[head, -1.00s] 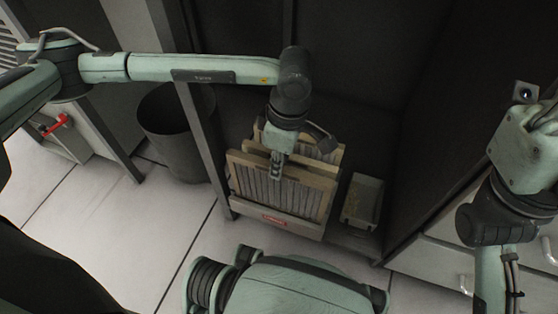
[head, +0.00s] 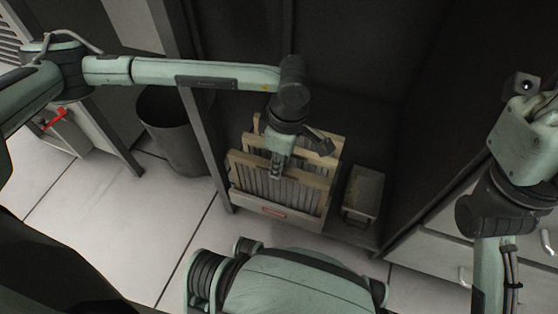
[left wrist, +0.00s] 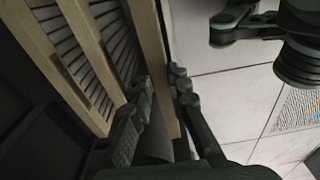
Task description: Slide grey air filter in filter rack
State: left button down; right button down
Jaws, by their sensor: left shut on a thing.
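The grey air filter (head: 262,182) is a pleated panel in a pale wooden frame. It stands upright at the front of the filter rack (head: 246,205), behind the rack's front lip with the red label. My left gripper (head: 276,172) is shut on the filter's top frame bar, near its middle. In the left wrist view, the fingers (left wrist: 163,108) lie on both sides of a wooden bar. The filter's lower edge is hidden by the lip. What looks like my right gripper (left wrist: 240,25) shows in the left wrist view; its jaw opening is unclear.
Other wood-framed filters (head: 325,146) stand close behind in the rack. A small metal box (head: 363,190) is right of the rack, a dark bin (head: 172,135) left of it. A dark post (head: 205,150) stands beside the rack. The tiled floor in front is partly clear.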

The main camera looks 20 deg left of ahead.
pick_arm(q)
jog(key=shift+f, duration=0.15)
jog(key=shift+f, duration=0.9)
jog(key=c, duration=1.4)
grip_release()
jog(key=shift+o, duration=0.2)
jog(key=o, duration=0.5)
jog(key=shift+c, duration=0.2)
jog(key=shift+r, duration=0.1)
